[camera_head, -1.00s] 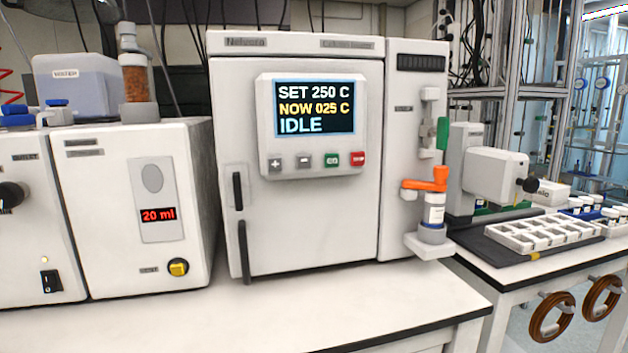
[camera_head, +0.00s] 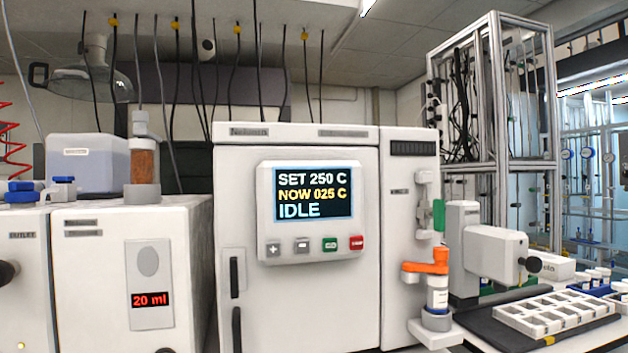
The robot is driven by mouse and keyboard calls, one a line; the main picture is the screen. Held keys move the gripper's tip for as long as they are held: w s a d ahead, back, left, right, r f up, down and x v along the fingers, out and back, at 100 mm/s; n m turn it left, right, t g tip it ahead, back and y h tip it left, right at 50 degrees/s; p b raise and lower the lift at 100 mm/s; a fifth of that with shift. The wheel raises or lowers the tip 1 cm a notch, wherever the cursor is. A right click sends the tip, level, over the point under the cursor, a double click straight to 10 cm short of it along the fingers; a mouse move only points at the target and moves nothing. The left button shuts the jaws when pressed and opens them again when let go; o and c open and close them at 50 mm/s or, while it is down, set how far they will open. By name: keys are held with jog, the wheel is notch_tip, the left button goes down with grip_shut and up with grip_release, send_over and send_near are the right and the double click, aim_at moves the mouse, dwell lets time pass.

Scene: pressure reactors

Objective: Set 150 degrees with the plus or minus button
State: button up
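The white reactor cabinet (camera_head: 320,300) stands in the middle of the head camera view. Its display (camera_head: 314,197) reads SET 250 C, NOW 025 C and IDLE. Below the display is a row of buttons. The grey plus button (camera_head: 273,250) is at the left, with the grey minus button (camera_head: 302,245) beside it. A green button (camera_head: 331,244) and a red button (camera_head: 356,243) are to their right. My gripper is not in view, and nothing covers the buttons.
A vial under an orange-topped fitting (camera_head: 437,290) sits on a holder at the cabinet's right side. A white unit (camera_head: 150,270) reading 20 ml stands to the left. A tray (camera_head: 555,312) lies at the right. Space before the panel looks clear.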

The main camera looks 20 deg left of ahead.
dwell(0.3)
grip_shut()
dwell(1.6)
